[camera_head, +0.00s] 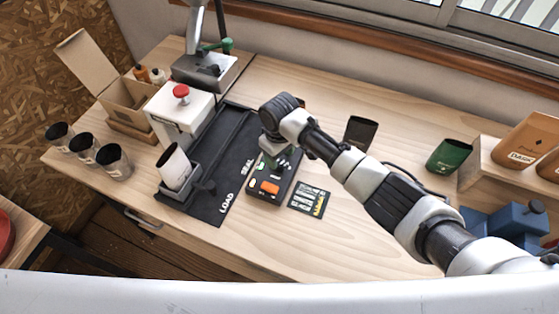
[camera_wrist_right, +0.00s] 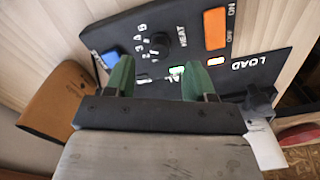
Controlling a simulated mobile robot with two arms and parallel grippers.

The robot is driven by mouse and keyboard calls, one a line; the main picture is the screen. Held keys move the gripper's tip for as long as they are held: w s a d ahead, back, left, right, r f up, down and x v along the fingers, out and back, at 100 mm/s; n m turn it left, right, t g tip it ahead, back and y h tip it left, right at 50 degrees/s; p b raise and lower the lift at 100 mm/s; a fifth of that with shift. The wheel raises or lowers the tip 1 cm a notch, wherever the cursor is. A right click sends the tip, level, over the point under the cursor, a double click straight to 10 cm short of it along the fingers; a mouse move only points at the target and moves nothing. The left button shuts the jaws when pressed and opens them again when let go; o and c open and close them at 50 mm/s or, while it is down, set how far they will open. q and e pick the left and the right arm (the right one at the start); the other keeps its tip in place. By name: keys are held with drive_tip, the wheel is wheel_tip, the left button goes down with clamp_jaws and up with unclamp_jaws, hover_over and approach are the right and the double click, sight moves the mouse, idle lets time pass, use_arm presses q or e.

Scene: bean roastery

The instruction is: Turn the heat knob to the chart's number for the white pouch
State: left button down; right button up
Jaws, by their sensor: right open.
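The dark control panel (camera_head: 263,190) stands on the table beside the sealing machine. In the right wrist view its round black heat knob (camera_wrist_right: 154,41) shows, with white numbers along one side and the word HEAT beside it; the knob's exact setting is too small to read. My right gripper (camera_wrist_right: 158,78) is open, its two green fingers apart over the panel, short of the knob and not around it. The white pouch (camera_head: 174,166) stands tilted in the dark holder on the LOAD side. The chart (camera_head: 309,199) lies right of the panel, its lines too small to read. My left gripper is out of view.
The panel also has an orange ON/OFF switch (camera_wrist_right: 215,29) and a blue button (camera_wrist_right: 112,57). A white machine with a red button (camera_head: 181,91) stands behind the holder. Dark pouch (camera_head: 360,132) and green pouch (camera_head: 447,155) stand to the right. Front table is clear.

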sight(279, 164)
wheel_tip(279, 164, up, 7)
drive_tip(key=shift+f+b, duration=0.15)
drive_tip(key=shift+b, duration=0.3)
idle(0.3)
